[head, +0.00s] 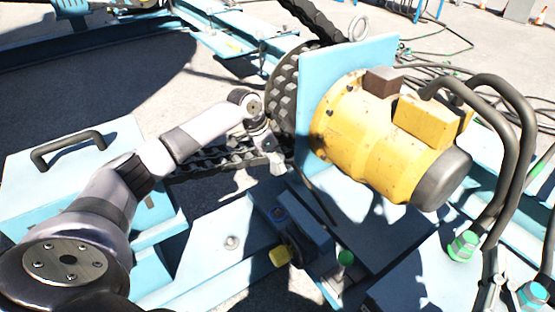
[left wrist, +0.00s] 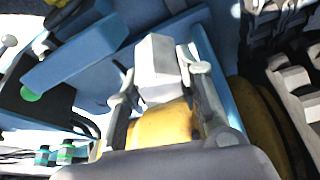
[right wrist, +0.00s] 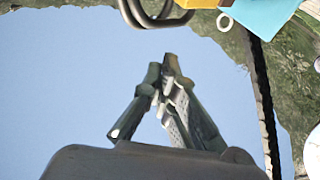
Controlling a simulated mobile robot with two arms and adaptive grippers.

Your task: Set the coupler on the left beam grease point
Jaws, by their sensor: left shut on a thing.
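A yellow motor (head: 375,140) on a blue plate (head: 345,75) stands right of the left gripper, with thick black hoses (head: 515,110) beyond. A blue box (head: 75,165) stands at left.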

